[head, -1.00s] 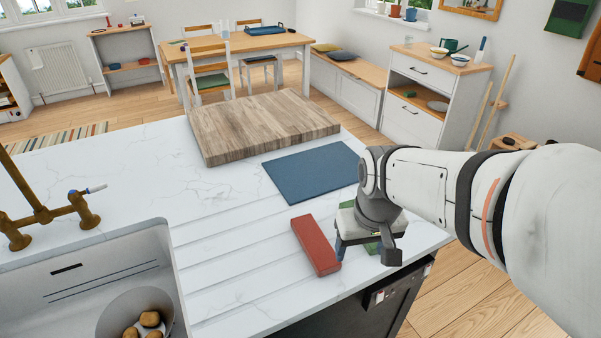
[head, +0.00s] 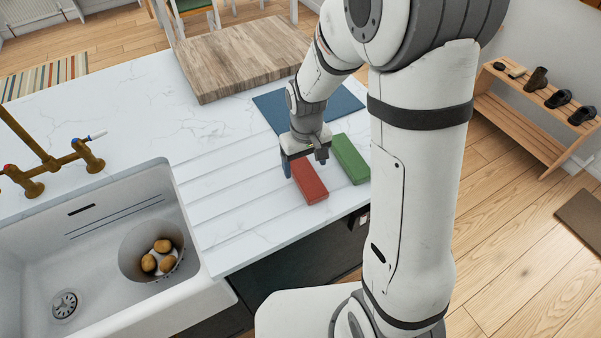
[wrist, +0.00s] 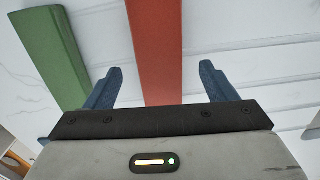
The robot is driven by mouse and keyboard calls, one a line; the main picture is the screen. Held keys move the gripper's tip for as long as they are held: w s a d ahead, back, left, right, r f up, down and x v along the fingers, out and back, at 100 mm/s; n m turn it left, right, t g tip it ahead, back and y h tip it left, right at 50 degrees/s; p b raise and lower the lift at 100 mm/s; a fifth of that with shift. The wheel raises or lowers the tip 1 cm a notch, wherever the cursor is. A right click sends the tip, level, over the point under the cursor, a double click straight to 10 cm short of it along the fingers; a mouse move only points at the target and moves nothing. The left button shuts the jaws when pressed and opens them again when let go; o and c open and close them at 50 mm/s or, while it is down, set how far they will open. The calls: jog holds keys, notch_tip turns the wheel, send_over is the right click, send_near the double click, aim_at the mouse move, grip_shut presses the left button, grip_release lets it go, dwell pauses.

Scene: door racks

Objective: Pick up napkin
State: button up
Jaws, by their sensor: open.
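A long red block-like piece (head: 311,186) lies on the white counter (head: 225,228); it could be a folded napkin, but I cannot tell its material. My gripper (head: 304,163) is open and empty above its far part. In the wrist view the red piece (wrist: 153,40) runs between my two blue fingers (wrist: 162,67), with a gap on each side. A similar green piece (head: 351,158) lies just right of the red one, apart from it, and shows left of the fingers in the wrist view (wrist: 45,50). A flat dark blue cloth or mat (head: 343,103) lies behind, partly hidden by my arm.
A thick wooden board (head: 240,58) lies at the back of the counter. A white sink (head: 100,205) is at left, with a bowl (head: 133,250) of round brown items and a brass tap (head: 50,165). A low shoe rack (head: 525,120) stands at right.

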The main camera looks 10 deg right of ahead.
aim_at(305, 173)
jog(key=shift+f, duration=1.6)
jog(key=shift+c, duration=0.6)
jog(key=c, duration=0.9)
jog(key=shift+c, duration=0.2)
